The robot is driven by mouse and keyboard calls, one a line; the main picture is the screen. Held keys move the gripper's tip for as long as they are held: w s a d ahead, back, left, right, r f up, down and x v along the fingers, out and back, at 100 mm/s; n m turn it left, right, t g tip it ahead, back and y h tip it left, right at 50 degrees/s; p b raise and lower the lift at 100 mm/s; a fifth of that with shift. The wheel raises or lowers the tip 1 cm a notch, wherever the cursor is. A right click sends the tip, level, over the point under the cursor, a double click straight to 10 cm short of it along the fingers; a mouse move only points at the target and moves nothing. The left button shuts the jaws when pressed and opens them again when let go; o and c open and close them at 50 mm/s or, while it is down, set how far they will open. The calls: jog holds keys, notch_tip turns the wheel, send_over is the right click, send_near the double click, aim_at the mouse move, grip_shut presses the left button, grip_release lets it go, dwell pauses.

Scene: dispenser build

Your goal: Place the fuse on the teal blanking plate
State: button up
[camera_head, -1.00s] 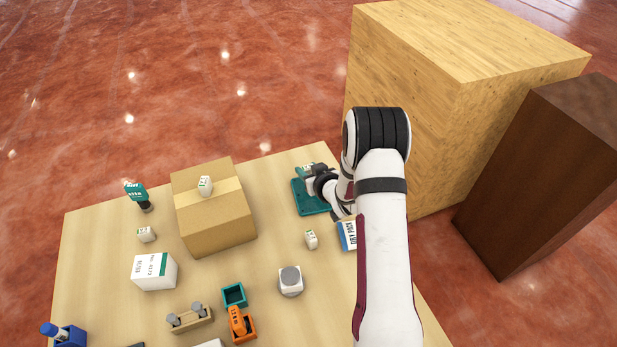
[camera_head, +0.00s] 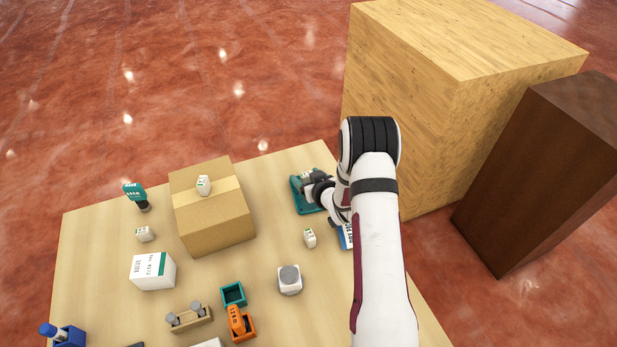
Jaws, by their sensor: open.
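The teal blanking plate (camera_head: 298,199) lies flat near the far right edge of the table, partly covered by my gripper. My gripper (camera_head: 306,179) is open and low over the plate's far part. Whether a fuse lies between or under its jaws is hidden. Small white blocks with green print look like fuses: one (camera_head: 204,185) is on top of the cardboard box, one (camera_head: 145,234) is on the table at left, and one (camera_head: 310,238) is on the table nearer than the plate. I cannot tell which one the task names.
The cardboard box (camera_head: 222,222) stands left of the plate. A blue-and-white box (camera_head: 346,236) is partly hidden beside my arm. A white printed box (camera_head: 153,271), a grey-topped block (camera_head: 289,280), a teal tray (camera_head: 233,294) and an orange holder (camera_head: 240,325) stand nearer. Large wooden blocks (camera_head: 440,120) stand at right.

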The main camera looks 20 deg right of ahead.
jog(key=s+a+r+m+g+h, duration=0.2)
jog(key=s+r+g, duration=0.3)
jog(key=s+r, duration=0.95)
jog(key=s+a+r+m+g+y, duration=0.1)
jog(key=s+a, duration=0.3)
jog(key=s, duration=0.5)
jog(key=s+a+r+m+g+y, duration=0.1)
jog(key=s+a+r+g, duration=0.2)
jog(key=s, duration=0.5)
jog(key=s+a+r+m+g+y, duration=0.1)
jog(key=s+a+r+g, duration=0.1)
jog(key=s+a, duration=0.5)
jog(key=s+g, duration=0.1)
jog(key=s, duration=0.1)
jog(key=shift+s+a+r+m+y, duration=0.15)
jog(key=shift+s+a+m+y, duration=0.15)
jog(key=shift+s+m, duration=0.1)
